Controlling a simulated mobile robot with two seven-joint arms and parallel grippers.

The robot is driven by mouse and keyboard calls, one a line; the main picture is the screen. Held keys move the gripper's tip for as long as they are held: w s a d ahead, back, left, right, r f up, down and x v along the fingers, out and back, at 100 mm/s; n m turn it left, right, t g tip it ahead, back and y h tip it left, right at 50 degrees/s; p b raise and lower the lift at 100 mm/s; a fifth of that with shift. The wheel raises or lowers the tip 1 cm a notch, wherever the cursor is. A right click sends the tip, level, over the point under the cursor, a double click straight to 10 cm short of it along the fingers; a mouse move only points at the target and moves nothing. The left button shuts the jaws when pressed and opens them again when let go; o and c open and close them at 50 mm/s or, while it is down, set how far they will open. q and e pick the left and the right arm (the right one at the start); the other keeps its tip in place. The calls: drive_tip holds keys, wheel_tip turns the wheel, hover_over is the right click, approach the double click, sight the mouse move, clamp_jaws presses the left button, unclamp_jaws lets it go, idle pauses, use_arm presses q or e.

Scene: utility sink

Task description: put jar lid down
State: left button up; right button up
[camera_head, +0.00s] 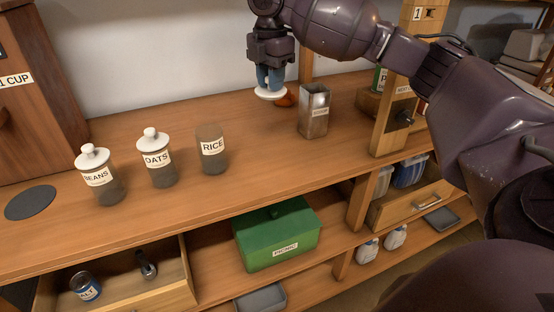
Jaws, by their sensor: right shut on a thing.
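The jar lid (270,94) is a white disc. My right gripper (270,78) is shut on it, fingers pointing down, and holds it near the back of the wooden counter. Whether the lid touches anything below cannot be told. The RICE jar (212,150) stands on the counter to the left with no lid on it. The OATS jar (158,160) and the BEANS jar (98,178) stand further left, each with a white knobbed lid. My left gripper is not in view.
A metal canister (314,112) stands right of the lid, and an orange-brown object (284,101) is partly hidden behind it. A dark round mat (31,202) lies at the counter's left. A green PICNIC box (277,238) sits on the shelf below. An open drawer (150,298) juts out at lower left.

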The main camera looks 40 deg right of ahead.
drive_tip(key=b, duration=0.2)
hover_over(272, 160)
wheel_tip(272, 160, down, 14)
drive_tip(key=shift+r, duration=0.1)
wheel_tip(272, 160, down, 6)
drive_tip(key=shift+r+b, duration=0.15)
drive_tip(key=shift+b, duration=0.45)
drive_tip(key=shift+f, duration=0.2)
drive_tip(key=shift+r, duration=0.1)
drive_tip(key=o, duration=0.9)
